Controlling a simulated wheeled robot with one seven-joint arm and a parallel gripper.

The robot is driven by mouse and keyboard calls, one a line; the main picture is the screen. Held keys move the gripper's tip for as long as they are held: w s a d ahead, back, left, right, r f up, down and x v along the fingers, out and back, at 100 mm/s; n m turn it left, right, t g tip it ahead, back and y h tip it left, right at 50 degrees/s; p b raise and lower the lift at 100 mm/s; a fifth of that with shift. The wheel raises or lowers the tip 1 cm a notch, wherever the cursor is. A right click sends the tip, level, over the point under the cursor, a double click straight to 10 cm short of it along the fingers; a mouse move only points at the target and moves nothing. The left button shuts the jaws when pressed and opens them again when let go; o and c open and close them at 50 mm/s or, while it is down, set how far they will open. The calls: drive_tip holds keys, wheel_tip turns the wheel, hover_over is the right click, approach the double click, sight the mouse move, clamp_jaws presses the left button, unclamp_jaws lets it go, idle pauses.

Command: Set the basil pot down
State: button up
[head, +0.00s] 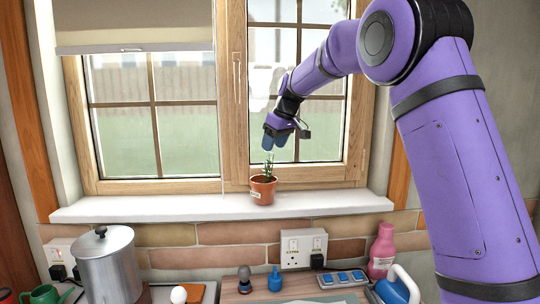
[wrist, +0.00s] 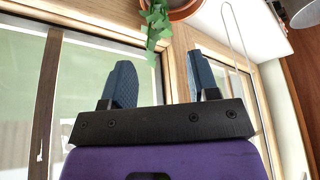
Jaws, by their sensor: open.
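The basil pot (head: 263,190), a small terracotta pot with a pale label and a green plant, stands upright on the white window sill (head: 140,208). My gripper (head: 273,143) is above the plant in the head view, apart from the pot. In the wrist view the two blue-grey fingers (wrist: 160,68) are spread with nothing between them. The pot's rim (wrist: 186,8) and leaves (wrist: 155,22) show at the top of that view, beyond the fingertips; the rest of the pot is cut off there.
The window (head: 155,120) stands close behind the sill. The sill is bare on both sides of the pot.

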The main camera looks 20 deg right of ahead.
drive_tip(key=v, duration=0.6)
drive_tip(key=s+d+r+m+t+h, duration=0.15)
drive_tip(key=s+m, duration=0.25)
drive_tip(key=s, duration=2)
drive_tip(key=s+f+m, duration=0.1)
drive_tip(key=s+f, duration=0.2)
drive_tip(key=s, duration=0.4)
drive_tip(key=s+d+f+m, duration=0.1)
drive_tip(key=s+f, duration=0.3)
drive_tip(key=s, duration=0.3)
drive_tip(key=s+d+f+h, duration=0.1)
drive_tip(key=s+f, duration=0.2)
drive_tip(key=s, duration=0.5)
drive_tip(key=shift+f+m, duration=0.25)
drive_tip(key=shift+m, duration=0.15)
